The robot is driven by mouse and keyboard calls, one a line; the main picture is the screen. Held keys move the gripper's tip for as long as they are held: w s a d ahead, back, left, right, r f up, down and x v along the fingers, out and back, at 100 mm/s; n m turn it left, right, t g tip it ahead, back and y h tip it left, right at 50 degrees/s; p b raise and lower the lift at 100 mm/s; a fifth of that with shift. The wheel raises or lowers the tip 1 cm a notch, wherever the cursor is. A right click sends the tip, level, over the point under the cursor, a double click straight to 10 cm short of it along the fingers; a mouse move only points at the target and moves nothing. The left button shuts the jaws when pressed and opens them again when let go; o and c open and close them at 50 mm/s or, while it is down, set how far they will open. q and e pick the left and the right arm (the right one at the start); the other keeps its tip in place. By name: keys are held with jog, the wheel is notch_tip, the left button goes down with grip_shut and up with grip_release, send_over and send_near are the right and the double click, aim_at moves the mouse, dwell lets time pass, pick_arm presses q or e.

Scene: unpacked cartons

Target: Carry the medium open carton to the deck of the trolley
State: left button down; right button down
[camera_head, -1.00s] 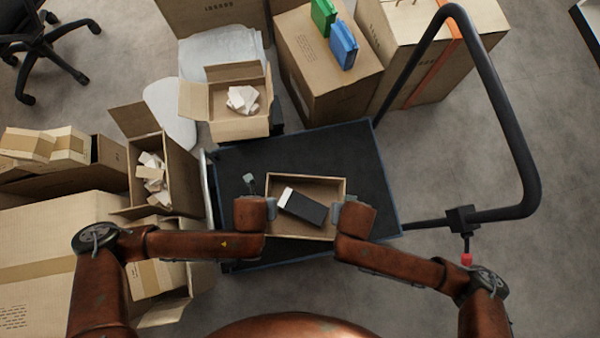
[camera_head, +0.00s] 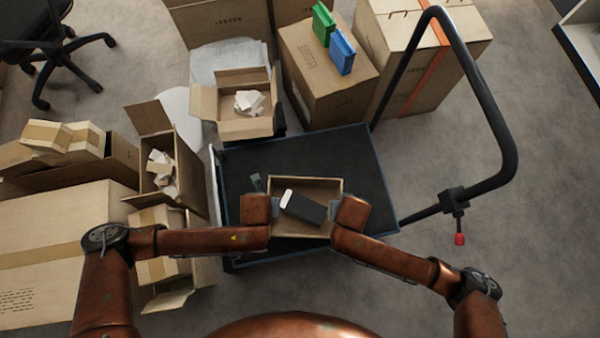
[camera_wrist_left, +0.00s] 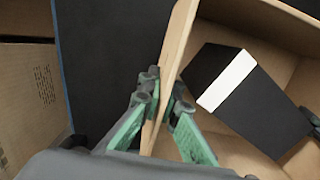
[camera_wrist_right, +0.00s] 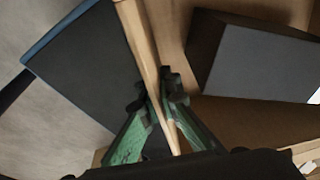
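The medium open carton (camera_head: 322,184) is a shallow brown box with a black and white item (camera_head: 303,206) inside. In the head view it is over the dark trolley deck (camera_head: 345,155); I cannot tell whether it touches the deck. My left gripper (camera_wrist_left: 157,97) is shut on the carton's left wall (camera_wrist_left: 176,45), with one finger on each side. My right gripper (camera_wrist_right: 159,100) is shut on the opposite wall (camera_wrist_right: 140,40) in the same way. The fingertips are mostly hidden by my wrists in the head view.
The trolley's black handle (camera_head: 500,120) rises at the right. An open carton with crumpled paper (camera_head: 232,122) stands behind the deck's left corner. Another open carton (camera_head: 160,190) is at the left. A large box with green and blue items (camera_head: 318,85) stands behind.

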pick_arm(q)
jog(key=shift+w+a+f, duration=0.1)
jog(key=shift+a+f, duration=0.2)
jog(key=shift+f, duration=0.05)
pick_arm(e)
jog(key=shift+w+d+f, duration=0.15)
jog(key=shift+d+f, duration=0.15)
jog(key=shift+f, duration=0.05)
pick_arm(q)
jog(key=c, duration=2.6)
grip_release()
jog(key=shift+f, duration=0.2)
pick_arm(e)
jog(key=c, duration=2.6)
grip_release()
jog(key=shift+f, duration=0.15)
pick_arm(q)
jog(key=o, duration=0.4)
jog(key=shift+w+d, duration=0.1)
pick_arm(e)
jog(key=o, duration=0.4)
jog(key=shift+a, duration=0.15)
pick_arm(q)
jog(key=shift+o, duration=0.2)
jog(key=shift+d, duration=0.1)
pick_arm(e)
jog(key=shift+o, duration=0.2)
jog(key=shift+a, duration=0.1)
pick_arm(q)
jog(key=shift+r, duration=0.2)
